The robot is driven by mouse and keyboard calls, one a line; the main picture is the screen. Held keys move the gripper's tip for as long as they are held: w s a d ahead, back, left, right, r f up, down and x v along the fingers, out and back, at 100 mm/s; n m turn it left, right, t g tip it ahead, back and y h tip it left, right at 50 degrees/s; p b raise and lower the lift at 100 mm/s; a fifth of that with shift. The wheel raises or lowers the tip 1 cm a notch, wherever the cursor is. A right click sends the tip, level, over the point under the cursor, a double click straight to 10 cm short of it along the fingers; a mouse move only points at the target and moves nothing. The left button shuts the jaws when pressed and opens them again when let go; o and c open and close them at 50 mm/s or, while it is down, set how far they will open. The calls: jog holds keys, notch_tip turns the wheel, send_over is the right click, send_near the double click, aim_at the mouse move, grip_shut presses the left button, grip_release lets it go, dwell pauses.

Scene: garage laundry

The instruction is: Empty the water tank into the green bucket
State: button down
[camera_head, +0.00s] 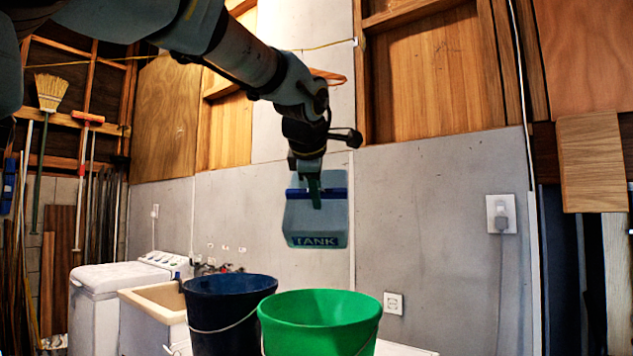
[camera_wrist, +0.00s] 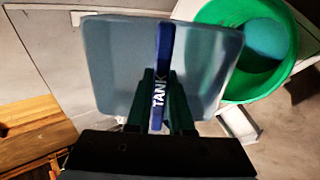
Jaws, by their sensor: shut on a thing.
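The water tank (camera_head: 303,218) is a translucent blue-grey box with a blue band and a "TANK" label. My gripper (camera_head: 315,190) is shut on it and holds it in the air, above the level of the bucket rims. In the wrist view the tank (camera_wrist: 115,65) spreads to both sides of my gripper (camera_wrist: 161,95), its blue strip between the fingers. I cannot tell whether it holds water. The green bucket (camera_head: 318,325) stands lower and in front. In the wrist view the bucket (camera_wrist: 238,88) is at the upper right, partly behind the tank, with a round teal patch inside.
A dark blue bucket (camera_head: 225,315) stands just left of the green one. A white washing machine (camera_head: 95,310) and a sink (camera_head: 155,300) are further left. A grey wall (camera_head: 430,220) with outlets and a plugged-in cord (camera_head: 502,220) is behind. The air around the tank looks clear.

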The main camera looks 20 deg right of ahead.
jog(key=shift+w+d+r+g+y+p, duration=0.1)
jog(key=shift+r+g+y+p, duration=0.45)
jog(key=shift+p, duration=1.8)
jog(key=r+p, duration=0.1)
jog(key=p, duration=0.1)
jog(key=shift+p, duration=0.4)
jog(key=p, duration=0.2)
jog(key=g+p, duration=0.1)
jog(key=p, duration=0.1)
jog(key=shift+w+r, duration=0.15)
jog(key=shift+r, duration=0.15)
jog(key=shift+w+d+r+g+y+p, duration=0.1)
jog(key=shift+g+y+p, duration=0.15)
jog(key=shift+p, duration=0.6)
jog(key=p, duration=0.3)
jog(key=shift+w+d+r+g+y, duration=0.1)
jog(key=shift+w+r+g+y, duration=0.1)
jog(key=shift+g+y, duration=0.15)
jog(key=shift+w+d+r+g+y+p, duration=0.25)
jog(key=shift+w+r+g+y, duration=0.25)
jog(key=shift+g, duration=0.4)
jog(key=shift+w+d+r+g+y+p, duration=0.1)
jog(key=shift+w+d+r+g+y, duration=0.2)
jog(key=shift+g+y, duration=0.5)
jog(key=shift+w+d+r+g+y+p, duration=0.25)
jog(key=shift+w+r+g+y, duration=0.1)
jog(key=shift+g, duration=0.7)
